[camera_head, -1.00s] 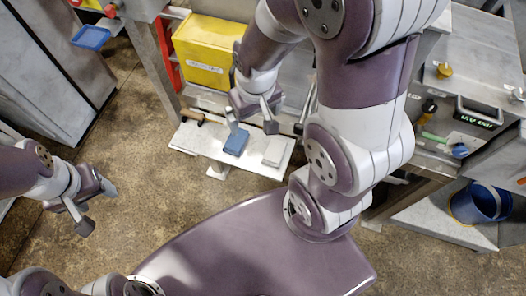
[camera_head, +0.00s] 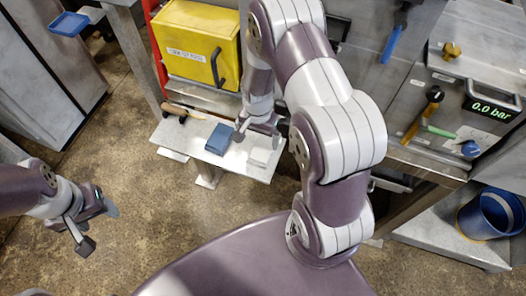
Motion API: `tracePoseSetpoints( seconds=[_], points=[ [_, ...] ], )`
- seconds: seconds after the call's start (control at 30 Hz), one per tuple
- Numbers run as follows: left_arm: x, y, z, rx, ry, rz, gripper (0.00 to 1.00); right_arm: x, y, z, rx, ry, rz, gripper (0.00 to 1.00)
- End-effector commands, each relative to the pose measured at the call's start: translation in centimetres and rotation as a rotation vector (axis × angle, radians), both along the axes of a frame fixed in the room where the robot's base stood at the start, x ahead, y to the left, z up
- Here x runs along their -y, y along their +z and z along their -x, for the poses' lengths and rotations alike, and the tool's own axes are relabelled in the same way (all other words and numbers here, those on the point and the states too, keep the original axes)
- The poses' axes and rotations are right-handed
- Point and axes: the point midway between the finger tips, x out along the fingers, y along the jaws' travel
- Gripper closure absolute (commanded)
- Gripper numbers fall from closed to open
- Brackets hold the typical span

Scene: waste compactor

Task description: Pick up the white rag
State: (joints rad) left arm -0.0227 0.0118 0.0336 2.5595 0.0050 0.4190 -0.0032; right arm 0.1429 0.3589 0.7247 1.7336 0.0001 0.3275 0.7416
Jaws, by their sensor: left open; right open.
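A small pale, whitish folded piece, which looks like the white rag (camera_head: 263,153), lies on the right part of a low light bench (camera_head: 182,148). A blue folded piece (camera_head: 221,138) lies just left of it. My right gripper (camera_head: 257,135) is open and empty, above the bench just behind the white rag, fingers pointing down. I cannot tell how high it is above the rag. My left gripper (camera_head: 97,226) is open and empty over the floor at the left, far from the bench.
A yellow box (camera_head: 195,45) stands behind the bench. A tool with a wooden handle (camera_head: 174,109) lies at the bench's back left. A machine with a gauge reading 0.0 bar (camera_head: 491,108) and a blue bucket (camera_head: 490,214) are at the right. The floor left of the bench is clear.

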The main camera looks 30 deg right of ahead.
Motion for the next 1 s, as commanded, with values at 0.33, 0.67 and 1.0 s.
tracePoseSetpoints(
  seconds=[0.33,0.67,1.0],
  points=[
    [0.0,0.1,0.0,0.0,0.0,0.0,0.41,0.5,-5.4,0.0,-0.001,0.0,0.0,0.01],
    [0.0,0.1,0.0,0.0,0.0,0.0,0.41,0.5,-6.5,-0.1,0.003,0.002,0.0,0.04],
    [0.0,0.1,0.0,0.0,0.0,0.0,0.41,0.5,-6.4,-0.1,0.003,0.002,0.0,0.61]
  ],
)
